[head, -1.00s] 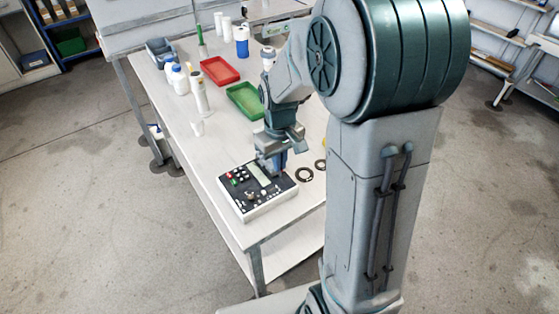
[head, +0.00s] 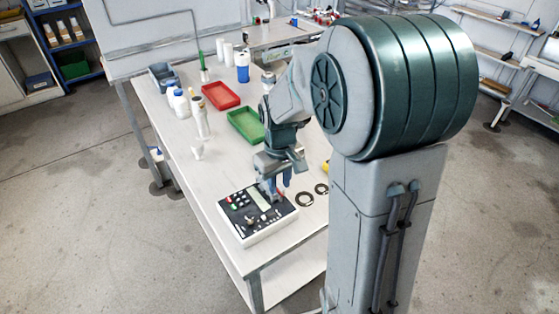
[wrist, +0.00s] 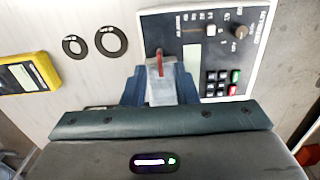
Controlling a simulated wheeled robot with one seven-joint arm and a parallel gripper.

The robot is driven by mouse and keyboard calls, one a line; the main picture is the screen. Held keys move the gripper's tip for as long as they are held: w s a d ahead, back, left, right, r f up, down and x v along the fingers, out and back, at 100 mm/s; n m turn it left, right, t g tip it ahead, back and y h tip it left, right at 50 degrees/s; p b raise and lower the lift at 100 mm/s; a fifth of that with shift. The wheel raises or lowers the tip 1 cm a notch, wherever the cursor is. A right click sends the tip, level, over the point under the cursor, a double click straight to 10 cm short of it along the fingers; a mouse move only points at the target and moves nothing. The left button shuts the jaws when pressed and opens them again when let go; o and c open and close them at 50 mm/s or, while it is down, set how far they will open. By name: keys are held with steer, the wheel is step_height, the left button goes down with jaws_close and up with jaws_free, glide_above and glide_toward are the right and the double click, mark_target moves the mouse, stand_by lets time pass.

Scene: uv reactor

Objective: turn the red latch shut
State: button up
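The red latch (wrist: 160,62) is a small thin red lever at the edge of the control box (wrist: 210,12) in the wrist view. It points away from my gripper, roughly in line with the fingers. A bit of red also shows beside the fingers in the head view (head: 281,194). My gripper (wrist: 161,88) is over the box's far right side, its two fingers apart on either side of a light grey block at the latch. I cannot tell whether the fingers touch the latch or the block. The latch's lower end is partly hidden.
Two black rings (head: 305,198) lie right of the box, and a yellow device (wrist: 25,73) lies beyond them. Red (head: 221,96) and green (head: 246,125) trays and bottles (head: 181,103) stand farther back. The bench in front of the trays is mostly clear.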

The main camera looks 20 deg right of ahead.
mark_target(280, 192)
step_height(280, 192, up, 12)
steer(key=shift+r, duration=0.15)
stand_by(0.6)
steer(key=s+f+m+t, duration=0.3)
steer(key=s+f, duration=0.1)
steer(key=s, duration=1.1)
steer(key=shift+a, duration=0.15)
